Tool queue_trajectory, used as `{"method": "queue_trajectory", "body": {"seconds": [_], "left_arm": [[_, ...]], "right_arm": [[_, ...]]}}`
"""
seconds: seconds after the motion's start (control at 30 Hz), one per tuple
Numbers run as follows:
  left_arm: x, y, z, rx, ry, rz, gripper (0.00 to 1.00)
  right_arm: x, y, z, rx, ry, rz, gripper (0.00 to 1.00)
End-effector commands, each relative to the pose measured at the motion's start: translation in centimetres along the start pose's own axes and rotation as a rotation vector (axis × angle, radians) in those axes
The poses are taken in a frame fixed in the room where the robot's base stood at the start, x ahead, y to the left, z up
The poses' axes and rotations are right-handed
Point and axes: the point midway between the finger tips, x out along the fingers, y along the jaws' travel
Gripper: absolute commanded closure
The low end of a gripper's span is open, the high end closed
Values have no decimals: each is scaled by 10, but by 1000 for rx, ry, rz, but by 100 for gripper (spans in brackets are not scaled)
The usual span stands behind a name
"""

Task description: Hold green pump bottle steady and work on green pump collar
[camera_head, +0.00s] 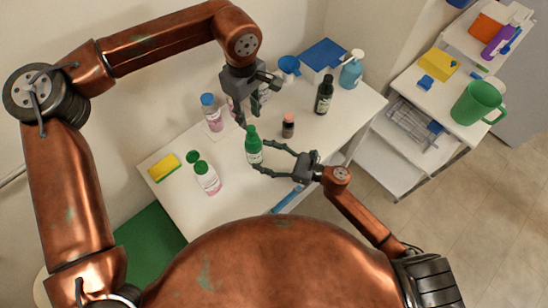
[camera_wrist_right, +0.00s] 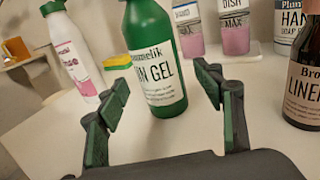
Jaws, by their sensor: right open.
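The green pump bottle (camera_head: 254,153) stands upright on the white table, with a white label. Its green top (camera_head: 251,132), where the collar sits, is small in the head view, and I cannot make out a separate pump. In the right wrist view the bottle (camera_wrist_right: 150,45) stands just ahead; its top is cut off. My right gripper (camera_head: 260,158) is open, its fingers spread toward the bottle from the right. The right wrist view shows the bottle between the fingers' directions, not clamped. My left gripper (camera_head: 257,102) is above and behind the bottle, fingers apart, not touching it.
A small brown bottle (camera_head: 288,127) and dark bottle (camera_head: 324,95) stand right. A pink-liquid bottle (camera_head: 212,116) stands behind. The front right tabletop is mostly clear.

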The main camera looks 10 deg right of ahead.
Motion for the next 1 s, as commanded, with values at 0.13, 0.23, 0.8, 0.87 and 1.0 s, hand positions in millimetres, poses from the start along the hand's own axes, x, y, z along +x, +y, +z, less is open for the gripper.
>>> {"method": "queue_trajectory", "body": {"seconds": [0.13,0.23,0.8,0.87,1.0], "left_arm": [[0,0,0,0,0,0,71],[0,0,0,0,0,0,71],[0,0,0,0,0,0,71],[0,0,0,0,0,0,71],[0,0,0,0,0,0,71]], "right_arm": [[21,0,1,0,-2,1,39],[30,0,0,0,-1,0,39],[35,0,0,0,0,0,52],[35,0,0,0,0,0,56],[35,0,0,0,0,0,65]]}}
